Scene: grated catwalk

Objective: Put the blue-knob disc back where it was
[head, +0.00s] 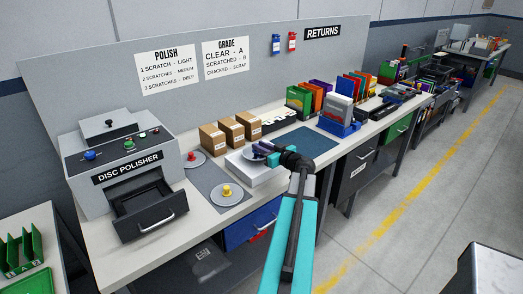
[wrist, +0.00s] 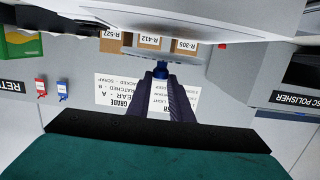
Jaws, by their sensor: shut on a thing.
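My gripper (head: 268,151) is shut on the blue knob of a grey disc (head: 250,155), over a white box (head: 262,176) on the bench. In the wrist view, which is upside down, my fingers (wrist: 161,82) pinch the blue knob (wrist: 161,72), with the disc (wrist: 140,51) on its far side, toward the box. Whether the disc touches the box I cannot tell. A red-knob disc (head: 201,161) and a yellow-knob disc (head: 228,201) lie on a grey mat (head: 207,181) left of the box.
The grey disc polisher (head: 150,142) stands at left with its black drawer (head: 145,210) open. Several cardboard boxes (head: 231,130) stand behind the white box. A dark blue mat (head: 308,142) lies to the right, before a blue holder (head: 338,124) of cases.

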